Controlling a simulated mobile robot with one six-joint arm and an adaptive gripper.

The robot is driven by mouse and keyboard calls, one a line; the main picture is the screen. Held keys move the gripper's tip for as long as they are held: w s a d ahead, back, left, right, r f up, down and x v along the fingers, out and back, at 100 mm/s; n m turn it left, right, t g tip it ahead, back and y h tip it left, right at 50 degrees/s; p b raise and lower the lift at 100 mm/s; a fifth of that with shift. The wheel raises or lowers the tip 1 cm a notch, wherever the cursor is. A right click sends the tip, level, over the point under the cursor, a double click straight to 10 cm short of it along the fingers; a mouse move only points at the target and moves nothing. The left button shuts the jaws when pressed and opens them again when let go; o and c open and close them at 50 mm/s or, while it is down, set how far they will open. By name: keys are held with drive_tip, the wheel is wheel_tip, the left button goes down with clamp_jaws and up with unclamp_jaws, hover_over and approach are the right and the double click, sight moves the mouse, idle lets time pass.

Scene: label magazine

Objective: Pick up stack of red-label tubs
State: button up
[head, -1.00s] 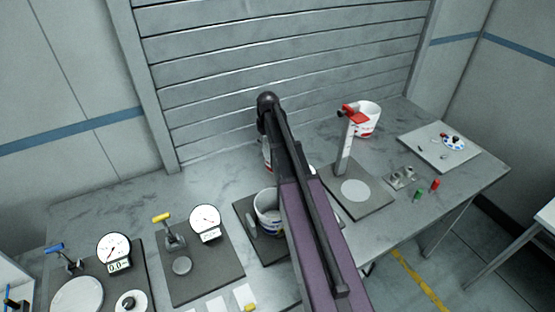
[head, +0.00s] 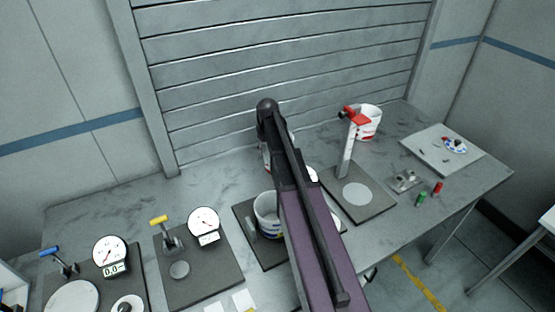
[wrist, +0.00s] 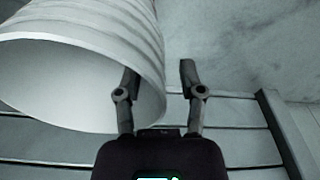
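In the wrist view, a white stack of tubs (wrist: 75,75) with several nested rims fills the upper left, its wide mouth facing me. My gripper (wrist: 159,73) is open there. Its left finger overlaps the mouth and its right finger is outside, so the rim edge shows between them. I cannot tell whether either finger touches. In the head view, my arm hides the gripper and most of a white tub with a little red (head: 265,158) behind it. Another white tub with a red label (head: 368,123) stands at the back right of the bench.
A white tub with a blue label (head: 267,212) sits on a dark plate left of my arm. A red-topped post fixture (head: 347,150) stands to the right. Dial gauges (head: 204,222) and toggle clamps are at left. A slatted shutter (head: 280,60) closes off the back.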

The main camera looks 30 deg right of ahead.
clamp_jaws()
drive_tip(key=shift+r, duration=0.2)
wheel_tip(320, 180, up, 10)
drive_tip(key=p, duration=1)
drive_tip(key=shift+f, duration=0.2)
idle(0.5)
